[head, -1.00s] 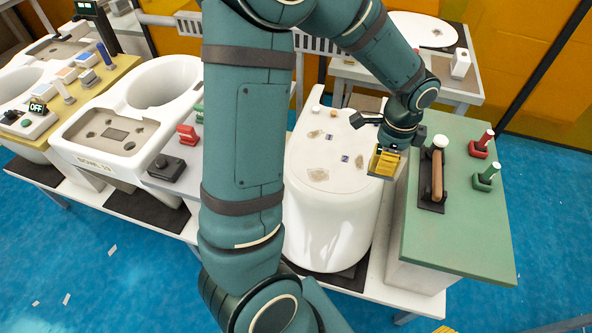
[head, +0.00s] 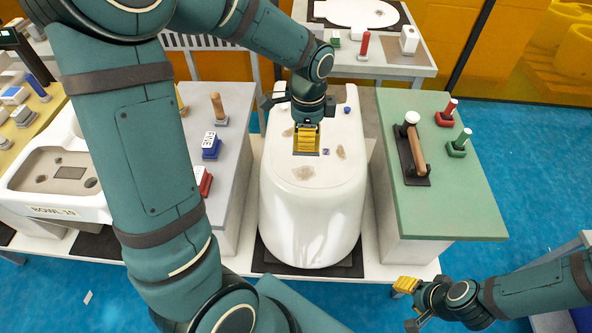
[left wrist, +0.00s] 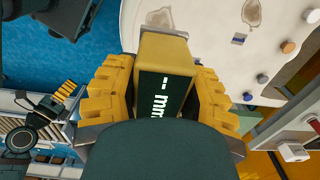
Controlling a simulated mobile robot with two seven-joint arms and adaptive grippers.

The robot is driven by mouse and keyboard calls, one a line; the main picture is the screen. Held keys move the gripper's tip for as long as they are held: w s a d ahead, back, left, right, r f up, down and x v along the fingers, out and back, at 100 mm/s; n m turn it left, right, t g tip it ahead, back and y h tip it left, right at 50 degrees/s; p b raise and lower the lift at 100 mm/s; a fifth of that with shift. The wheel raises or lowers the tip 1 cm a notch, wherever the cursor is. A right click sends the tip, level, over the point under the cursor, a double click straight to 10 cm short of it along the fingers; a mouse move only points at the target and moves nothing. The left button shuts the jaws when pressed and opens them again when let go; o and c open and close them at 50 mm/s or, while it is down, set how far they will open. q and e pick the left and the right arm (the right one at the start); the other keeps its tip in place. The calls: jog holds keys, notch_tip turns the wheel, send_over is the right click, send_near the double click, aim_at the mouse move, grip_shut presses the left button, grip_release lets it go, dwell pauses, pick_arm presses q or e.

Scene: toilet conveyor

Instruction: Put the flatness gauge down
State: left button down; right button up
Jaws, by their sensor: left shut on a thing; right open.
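The flatness gauge (left wrist: 164,48) is a yellow block with a dark display showing dashes and "mm" in the left wrist view. My left gripper (head: 306,140) is shut on it, with ridged yellow fingers on both sides. In the head view they are over the top of the white toilet body (head: 310,215); I cannot tell whether the gauge touches that surface. The gauge is hard to tell from the yellow fingers there. My right gripper (head: 408,302) is open and empty, low at the right, beyond the platform's front edge.
Brownish stains and small coloured pieces mark the white top. At right, a green-topped bench (head: 450,205) holds a brown-handled tool (head: 415,150), a red stamp (head: 447,113) and a green stamp (head: 460,143). At left, a grey bench (head: 228,165) holds a blue block (head: 211,146).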

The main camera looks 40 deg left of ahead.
pick_arm(q)
notch_tip(320, 180, down, 10)
jog(key=shift+r+b, duration=0.1)
jog(key=shift+b, duration=1.05)
jog(key=shift+f, duration=0.2)
jog(key=c, duration=0.5)
grip_release()
jog(key=shift+r, duration=0.1)
